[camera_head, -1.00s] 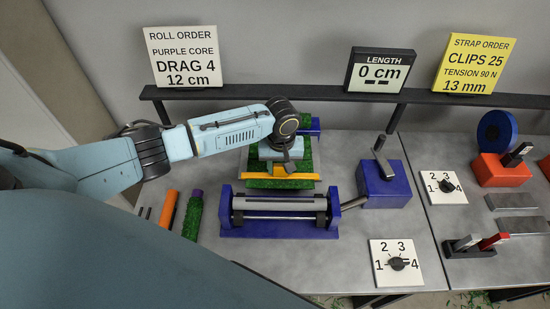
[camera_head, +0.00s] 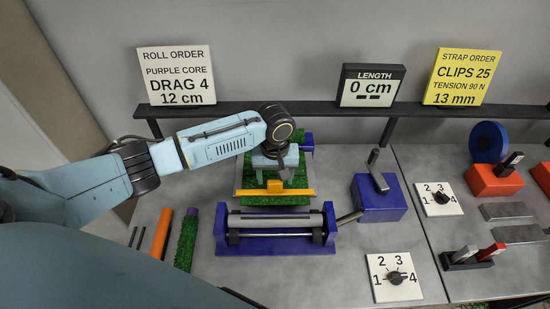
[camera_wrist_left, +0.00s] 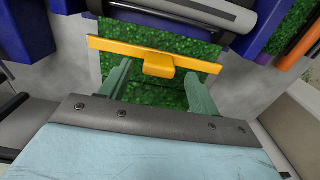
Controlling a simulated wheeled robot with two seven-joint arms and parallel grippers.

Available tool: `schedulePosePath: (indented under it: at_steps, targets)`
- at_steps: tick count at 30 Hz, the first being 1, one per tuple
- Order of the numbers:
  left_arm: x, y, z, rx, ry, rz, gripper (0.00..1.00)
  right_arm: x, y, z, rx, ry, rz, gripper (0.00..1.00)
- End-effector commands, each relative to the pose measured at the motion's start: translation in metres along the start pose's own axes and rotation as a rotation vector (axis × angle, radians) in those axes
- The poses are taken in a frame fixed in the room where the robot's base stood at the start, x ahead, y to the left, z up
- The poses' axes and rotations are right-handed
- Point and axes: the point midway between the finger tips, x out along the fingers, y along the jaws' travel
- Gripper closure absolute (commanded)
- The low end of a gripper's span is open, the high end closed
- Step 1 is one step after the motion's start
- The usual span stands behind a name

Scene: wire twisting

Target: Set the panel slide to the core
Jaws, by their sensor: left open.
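An orange bar with a raised middle tab (camera_head: 274,193) lies across a green grassy sheet (camera_head: 262,200) behind the blue roller stand (camera_head: 275,240). My left gripper (camera_head: 273,178) is over the sheet, just behind the bar. In the left wrist view, the two fingers of my left gripper (camera_wrist_left: 158,88) are open and apart; the orange tab (camera_wrist_left: 158,66) lies beyond their tips, in the gap's line. A green roll with a purple end (camera_head: 188,240) and an orange rod (camera_head: 162,233) lie at left. A "LENGTH 0 cm" display (camera_head: 371,86) stands on the rear shelf. My right gripper is not in view.
A blue block with a lever (camera_head: 378,198) stands right of the sheet. Numbered dials (camera_head: 395,277) and (camera_head: 438,198) lie farther right. Orange blocks and a blue tape roll (camera_head: 489,142) are at far right. A "ROLL ORDER" sign (camera_head: 176,75) names a purple core, drag 4, 12 cm.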

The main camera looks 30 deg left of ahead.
Motion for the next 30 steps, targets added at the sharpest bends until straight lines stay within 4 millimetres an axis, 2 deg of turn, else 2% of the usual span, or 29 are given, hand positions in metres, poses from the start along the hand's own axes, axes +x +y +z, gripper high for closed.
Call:
schedulePosePath:
  at_steps: [1,6,12,18,30]
  targets:
    - [-0.014,0.000,-0.001,0.001,0.003,0.003,0.38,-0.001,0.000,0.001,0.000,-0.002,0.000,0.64]
    - [-0.053,0.001,-0.001,0.001,0.004,0.003,0.38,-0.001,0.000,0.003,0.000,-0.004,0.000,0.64]
    - [-0.085,0.000,0.000,0.000,0.002,0.001,0.38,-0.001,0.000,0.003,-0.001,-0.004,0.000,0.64]
    - [-0.097,0.000,0.000,0.000,-0.001,0.000,0.38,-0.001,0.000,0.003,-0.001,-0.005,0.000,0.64]
    - [-0.097,0.000,0.000,0.000,-0.001,-0.001,0.38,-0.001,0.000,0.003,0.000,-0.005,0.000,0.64]
